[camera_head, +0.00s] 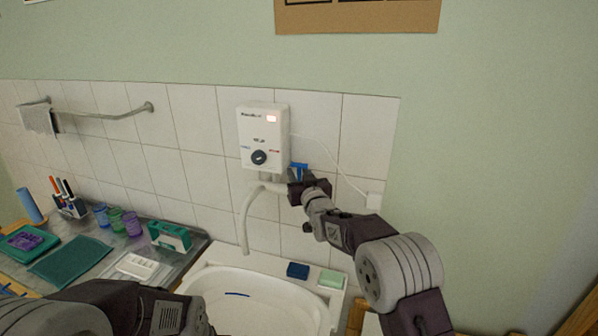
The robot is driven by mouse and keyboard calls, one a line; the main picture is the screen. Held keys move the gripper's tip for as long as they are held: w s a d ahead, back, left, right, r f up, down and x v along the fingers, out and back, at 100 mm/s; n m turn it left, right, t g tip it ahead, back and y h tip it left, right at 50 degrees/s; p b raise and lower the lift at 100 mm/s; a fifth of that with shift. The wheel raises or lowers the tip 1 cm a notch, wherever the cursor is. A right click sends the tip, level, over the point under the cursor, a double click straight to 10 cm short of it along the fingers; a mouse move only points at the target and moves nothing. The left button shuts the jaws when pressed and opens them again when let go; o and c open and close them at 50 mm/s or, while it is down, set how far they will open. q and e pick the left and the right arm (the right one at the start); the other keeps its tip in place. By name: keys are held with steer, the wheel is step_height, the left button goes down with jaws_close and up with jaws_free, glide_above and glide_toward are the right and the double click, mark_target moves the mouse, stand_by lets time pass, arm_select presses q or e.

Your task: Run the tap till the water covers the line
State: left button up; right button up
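A white basin (207,284) stands against the tiled wall, with a short dark blue line (237,294) on its inside. A white tap spout (245,215) curves down over its back edge from below a white wall heater (264,135). No stream shows under the spout, and I cannot make out a water level. A blue piece (299,168), perhaps the tap's handle, sticks out at the spout's right end. My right gripper (297,186) is at this end, just below the blue piece; its fingers are too small and dark to read. My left arm crosses the bottom left; its gripper is out of view.
A dark blue sponge (297,270) and a pale green block (331,279) lie on the basin's back ledge. On the left counter are a green cloth (70,261), colored cups (132,224), a green box (169,236) and a white tray (137,266). A towel rail (105,115) is above.

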steer(key=shift+d, duration=0.15)
steer(key=shift+c, duration=0.3)
jaws_close()
stand_by(1.0)
